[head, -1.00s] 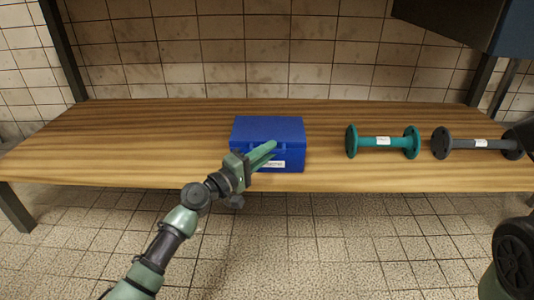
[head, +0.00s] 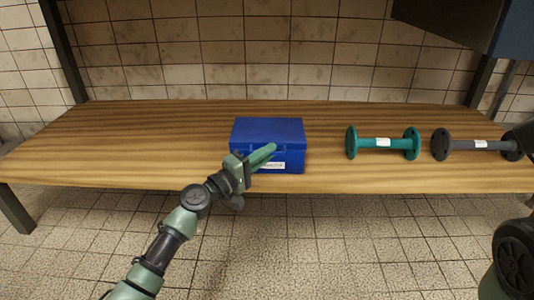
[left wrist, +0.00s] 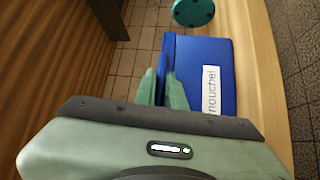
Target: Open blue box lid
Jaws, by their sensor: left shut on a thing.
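The blue box (head: 268,130) stands on the wooden bench near its front edge, with its lid down. A white label (head: 272,166) is on its front. My left gripper (head: 262,156) reaches from the front left to the box's front, just under the lid's edge. In the left wrist view the box (left wrist: 205,52) lies beyond the fingers (left wrist: 163,88), and a narrow blue part of its front, apparently the lid's lip or handle, is between them. The fingers are shut on it and hide most of it. My right gripper is not in view.
A teal flanged pipe (head: 383,143) lies on the bench (head: 130,140) right of the box, with a dark grey flanged pipe (head: 476,144) farther right. A dark cabinet (head: 465,22) hangs at the upper right. The bench left of the box is clear.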

